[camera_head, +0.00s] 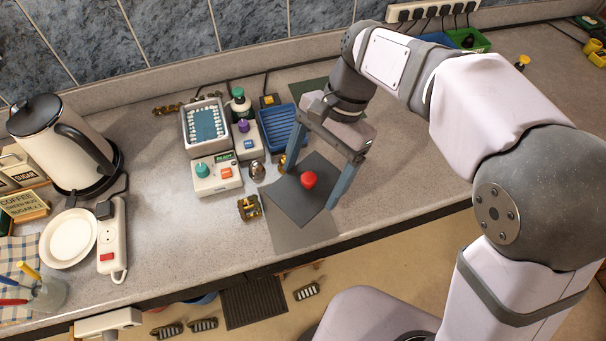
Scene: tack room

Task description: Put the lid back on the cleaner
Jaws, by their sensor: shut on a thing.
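The cleaner (186,135) is a pale box with an open top, left of centre. A blue insert and rows of small white pieces show inside it. A dark grey square plate, which looks like the lid (283,204), has a red knob (309,180) in its middle. My gripper (310,188) is over the plate, to the right of the cleaner. Its two long fingers stand wide apart, shut on the plate's opposite edges with the knob between them. I cannot tell whether the plate is raised or resting on the grey mat (303,238).
A control box (217,186) with a teal knob stands before the cleaner. Bottles and a blue ribbed tray (278,127) stand between cleaner and gripper. Small metal parts (249,208) lie on the counter. A kettle (50,140) and power strip (111,240) are left. The counter's front middle is clear.

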